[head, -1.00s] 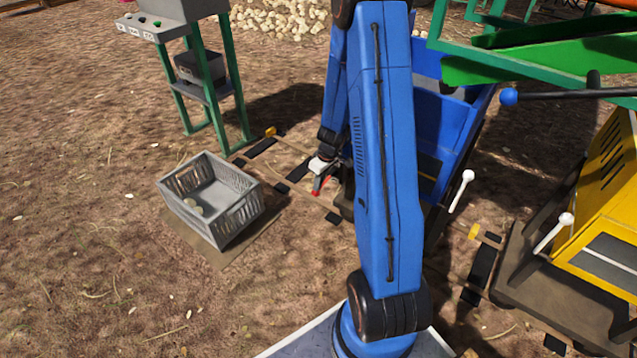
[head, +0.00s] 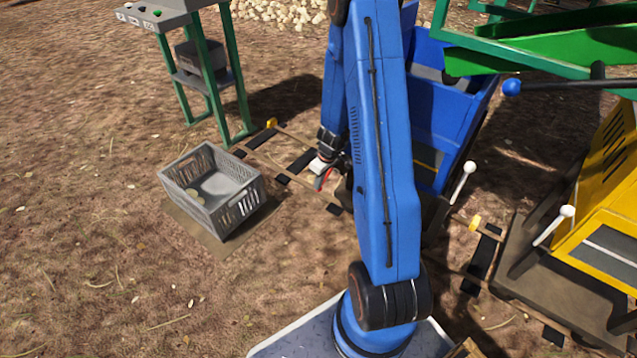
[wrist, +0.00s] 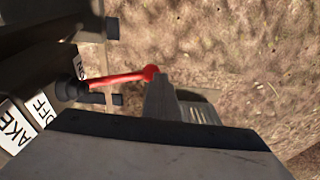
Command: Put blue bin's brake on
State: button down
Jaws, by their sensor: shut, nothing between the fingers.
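The blue bin (head: 437,117) stands on a dark wheeled base on the track, partly hidden behind my arm. Its red brake lever (wrist: 122,78) shows in the wrist view, running from a dark pivot to a round red knob. White labels (wrist: 40,110) beside the pivot read "OFF" and, partly cut off, "AKE". My gripper (wrist: 165,95) is shut and empty, its fingertips close to the red knob; I cannot tell whether they touch. In the head view, my gripper (head: 322,172) is low at the bin's left side, with a bit of red beside it.
A grey crate (head: 243,205) sits on the ground left of my gripper. A green-legged control stand (head: 215,95) is behind it. A yellow bin (head: 605,215) and white-knobbed levers (head: 462,182) are at right. Green framework (head: 560,45) hangs at upper right.

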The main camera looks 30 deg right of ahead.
jog(key=shift+r, duration=0.8)
jog(key=s+a+r, duration=0.1)
jog(key=s+r, duration=0.1)
jog(key=r, duration=0.4)
jog(key=s+a+r, duration=0.1)
jog(key=r, duration=0.6)
jog(key=shift+s, duration=0.35)
jog(key=shift+a+r, duration=0.15)
jog(key=s+a+r, duration=0.4)
jog(key=a+r, duration=0.2)
jog(key=r, duration=0.5)
jog(key=s+a+r+m+t, duration=0.1)
jog(key=s+a+r+m, duration=0.1)
jog(key=s+a+r, duration=0.2)
jog(key=s+a+r+m+t+h, duration=0.1)
jog(key=s+a+r, duration=0.3)
jog(key=s+r, duration=0.7)
jog(key=s+m+t, duration=0.1)
jog(key=s, duration=0.6)
jog(key=shift+s+h, duration=0.25)
jog(key=shift+h, duration=0.05)
